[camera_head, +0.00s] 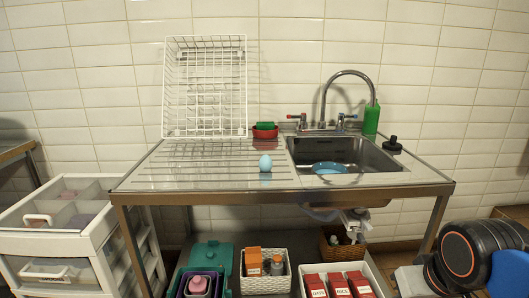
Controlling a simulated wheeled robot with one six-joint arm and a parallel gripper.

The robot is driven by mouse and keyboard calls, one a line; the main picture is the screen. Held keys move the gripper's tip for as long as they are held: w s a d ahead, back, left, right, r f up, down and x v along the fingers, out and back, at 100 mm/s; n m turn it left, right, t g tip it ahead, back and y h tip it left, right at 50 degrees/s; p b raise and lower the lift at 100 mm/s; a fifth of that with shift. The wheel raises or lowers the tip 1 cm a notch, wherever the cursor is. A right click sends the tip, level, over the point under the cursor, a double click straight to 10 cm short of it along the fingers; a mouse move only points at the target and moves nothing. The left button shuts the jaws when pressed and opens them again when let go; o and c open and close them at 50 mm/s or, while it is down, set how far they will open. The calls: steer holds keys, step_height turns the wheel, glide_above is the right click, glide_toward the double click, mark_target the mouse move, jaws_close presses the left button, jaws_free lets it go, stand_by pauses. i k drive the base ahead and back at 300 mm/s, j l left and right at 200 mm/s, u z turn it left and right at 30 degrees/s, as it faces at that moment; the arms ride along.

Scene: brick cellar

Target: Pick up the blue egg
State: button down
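The light blue egg (265,163) stands upright on the ribbed metal drainboard of the sink table (205,180), near its front edge and left of the basin. Nothing touches or covers it. My gripper is not in this view.
A white wire rack (205,88) leans on the tiled wall behind the egg. A red bowl with a green sponge (265,131) sits behind it. The sink basin (370,154) holds a blue dish (329,168). A green bottle (371,119) stands by the faucet (324,105). The drainboard around the egg is clear.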

mark_target(266, 164)
steer(key=i+l, duration=0.2)
steer(key=i, duration=0.2)
steer(key=i+l+u, duration=0.1)
steer(key=i, duration=0.3)
steer(key=k+l+u, duration=0.15)
